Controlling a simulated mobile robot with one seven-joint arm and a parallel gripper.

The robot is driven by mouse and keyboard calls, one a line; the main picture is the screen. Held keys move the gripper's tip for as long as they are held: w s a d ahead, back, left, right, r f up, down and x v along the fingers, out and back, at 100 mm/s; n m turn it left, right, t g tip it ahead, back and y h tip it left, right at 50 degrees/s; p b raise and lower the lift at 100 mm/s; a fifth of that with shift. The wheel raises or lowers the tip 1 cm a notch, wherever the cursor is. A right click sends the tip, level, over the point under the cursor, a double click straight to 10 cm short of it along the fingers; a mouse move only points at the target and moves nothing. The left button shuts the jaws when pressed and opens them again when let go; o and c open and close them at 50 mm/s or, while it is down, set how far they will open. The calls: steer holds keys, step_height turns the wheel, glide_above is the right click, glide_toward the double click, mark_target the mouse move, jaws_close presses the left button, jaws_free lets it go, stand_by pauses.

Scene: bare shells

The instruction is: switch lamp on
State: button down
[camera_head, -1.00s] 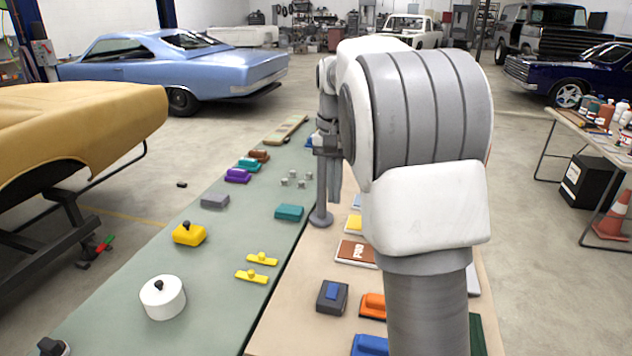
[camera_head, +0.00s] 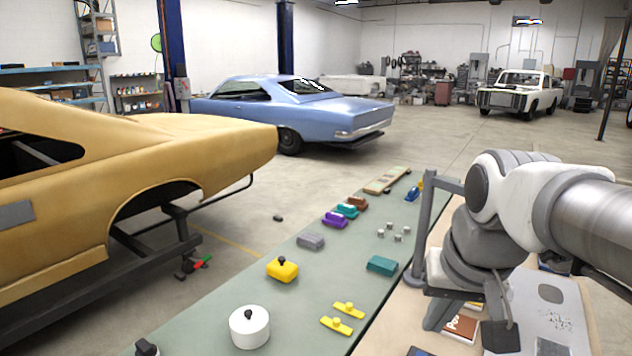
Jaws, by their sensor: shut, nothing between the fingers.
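A grey upright post (camera_head: 424,225) with a short bar at its top stands at the seam between the green and tan table tops. It may be the lamp, but I cannot tell; no switch or lit bulb is clear on it. My gripper (camera_head: 466,311) is low over the tan top, just right of the post's foot. It is shut and empty. My wrist and arm hide part of it and the surface behind.
The green table top (camera_head: 310,290) holds a white pot (camera_head: 249,329), a yellow knobbed box (camera_head: 282,270), two yellow handles (camera_head: 336,326), a teal block (camera_head: 382,265) and several small blocks. A grey panel (camera_head: 545,305) lies on the tan top. A tan car body (camera_head: 190,150) stands left.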

steer(key=s+a+f+n+t, duration=0.1)
steer(key=s+a+f+n, duration=0.1)
steer(key=s+f, duration=0.35)
steer(key=m+g+h+b, duration=0.1)
steer(key=m+g+b, duration=0.35)
steer(key=m, duration=0.25)
glide_above(422, 355)
steer(key=s+a, duration=0.1)
steer(key=s, duration=0.1)
step_height(422, 355, down, 12)
steer(key=shift+t, duration=0.35)
steer(key=f, duration=0.4)
steer(key=w+f+b, duration=0.1)
steer(key=f, duration=0.4)
steer(key=f+b, duration=0.1)
steer(key=f, duration=0.4)
steer(key=shift+w+d, duration=0.3)
steer(key=shift+d, duration=0.05)
